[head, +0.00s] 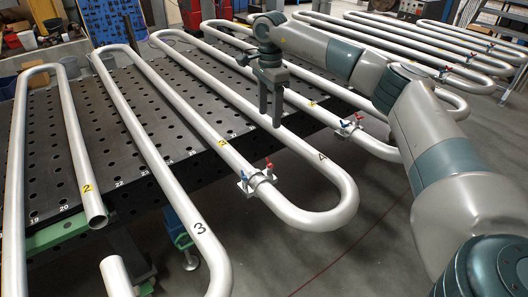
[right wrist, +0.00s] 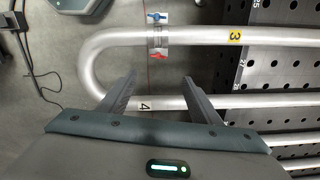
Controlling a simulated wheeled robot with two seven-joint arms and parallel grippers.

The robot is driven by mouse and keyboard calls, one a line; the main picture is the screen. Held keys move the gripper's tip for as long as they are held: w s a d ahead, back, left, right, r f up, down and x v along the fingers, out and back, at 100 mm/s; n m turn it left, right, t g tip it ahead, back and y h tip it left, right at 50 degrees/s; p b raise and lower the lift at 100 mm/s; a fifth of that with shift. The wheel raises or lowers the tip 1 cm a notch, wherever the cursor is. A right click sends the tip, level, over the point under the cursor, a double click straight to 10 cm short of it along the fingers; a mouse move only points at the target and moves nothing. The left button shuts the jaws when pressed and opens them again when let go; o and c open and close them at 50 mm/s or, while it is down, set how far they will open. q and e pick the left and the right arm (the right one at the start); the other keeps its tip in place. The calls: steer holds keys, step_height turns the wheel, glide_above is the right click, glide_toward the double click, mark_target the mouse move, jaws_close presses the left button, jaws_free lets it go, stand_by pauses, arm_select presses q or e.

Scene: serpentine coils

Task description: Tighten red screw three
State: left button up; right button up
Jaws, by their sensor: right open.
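The red screw (head: 269,165) sits on a clamp (head: 261,179) around the pipe beside the yellow tag 3 (head: 222,143). A blue screw (head: 245,182) is on the clamp's other side. In the right wrist view the red screw (right wrist: 158,56) shows below the pipe, with the blue screw (right wrist: 157,18) above it. My right gripper (head: 270,118) points down above the pipes, behind the clamp in the head view. Its fingers (right wrist: 159,78) are open and empty, with the red screw just beyond the gap between the tips, apart from them. My left gripper is out of view.
A second clamp (head: 348,126) with red and blue screws is on the pipe coil to the right. The perforated table (head: 110,140) lies under the coils. A pipe bend marked 4 (head: 334,210) overhangs its edge. Open floor (head: 380,235) lies to the right.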

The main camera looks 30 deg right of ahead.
steer(key=p, duration=0.7)
glide_toward(270, 164)
steer(key=f, duration=0.6)
steer(key=shift+w+d+f, duration=0.15)
steer(key=shift+w, duration=0.25)
steer(key=shift+f, duration=0.55)
steer(key=shift+c, duration=0.6)
steer(key=c, duration=1)
